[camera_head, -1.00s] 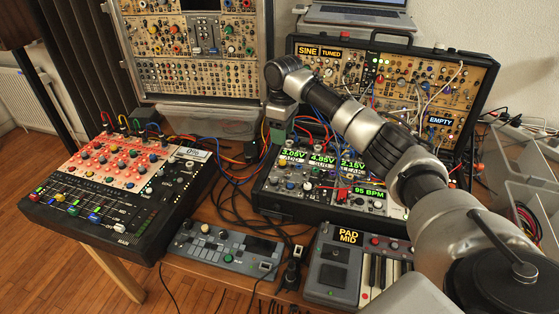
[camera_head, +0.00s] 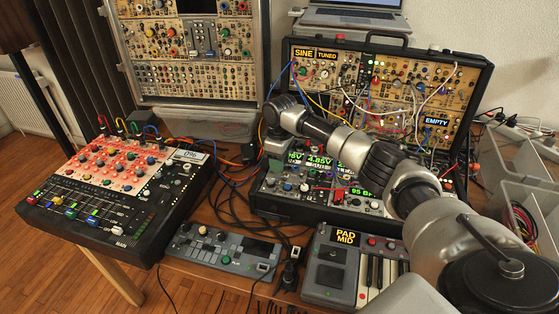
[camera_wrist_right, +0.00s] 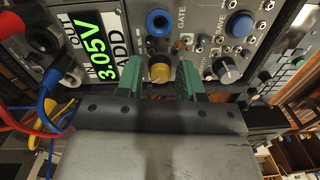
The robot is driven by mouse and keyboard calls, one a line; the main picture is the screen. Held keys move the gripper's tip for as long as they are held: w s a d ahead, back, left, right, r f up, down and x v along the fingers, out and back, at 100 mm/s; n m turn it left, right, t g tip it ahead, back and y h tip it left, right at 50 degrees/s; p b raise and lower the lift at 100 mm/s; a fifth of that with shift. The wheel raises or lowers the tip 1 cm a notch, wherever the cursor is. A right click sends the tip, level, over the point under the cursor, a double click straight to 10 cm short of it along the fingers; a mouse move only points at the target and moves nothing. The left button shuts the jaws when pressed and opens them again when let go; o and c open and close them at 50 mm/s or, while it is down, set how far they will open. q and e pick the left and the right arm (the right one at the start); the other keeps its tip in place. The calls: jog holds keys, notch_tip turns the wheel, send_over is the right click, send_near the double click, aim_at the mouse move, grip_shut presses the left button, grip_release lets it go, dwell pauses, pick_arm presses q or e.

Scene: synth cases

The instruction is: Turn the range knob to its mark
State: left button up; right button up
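My right gripper (camera_head: 273,164) is low over the left end of the small modular case in the head view, pointing down. In the right wrist view its two green fingers (camera_wrist_right: 168,82) stand apart, with a yellow knob (camera_wrist_right: 160,70) between their tips. A gap shows between the knob and the right finger; whether the left finger touches it I cannot tell. A green 3.05V readout (camera_wrist_right: 93,45) with the label ADD is to the left. I cannot read which knob is the range knob or see its mark. My left gripper is out of view.
Blue knobs (camera_wrist_right: 158,22) (camera_wrist_right: 239,23) and a pale-capped dark knob (camera_wrist_right: 227,70) sit close by. Red and blue cables (camera_wrist_right: 42,105) hang at the left. The mixer (camera_head: 115,195), small controller (camera_head: 222,252) and PAD MID keyboard (camera_head: 345,268) stand around the case (camera_head: 330,218).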

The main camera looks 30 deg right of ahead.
grip_shut()
jog(key=shift+r+m+p, duration=0.25)
jog(key=shift+m+p, duration=0.05)
jog(key=shift+p, duration=0.35)
jog(key=m+p, duration=0.6)
jog(key=p, duration=0.2)
jog(key=shift+r, duration=0.1)
jog(key=m+p, duration=0.4)
jog(key=m, duration=0.1)
jog(key=shift+m, duration=0.4)
jog(key=m+p, duration=0.1)
jog(key=m, duration=0.1)
jog(key=shift+m, duration=0.3)
jog(key=shift+f+m+t+p, duration=0.15)
jog(key=shift+m+p, duration=0.25)
jog(key=shift+m, duration=0.3)
jog(key=shift+f+m+t+p, duration=0.15)
jog(key=shift+m+p, duration=0.2)
jog(key=shift+m, duration=0.35)
jog(key=shift+r, duration=0.1)
jog(key=shift+d, duration=0.1)
jog(key=shift+o, duration=1.3)
grip_release()
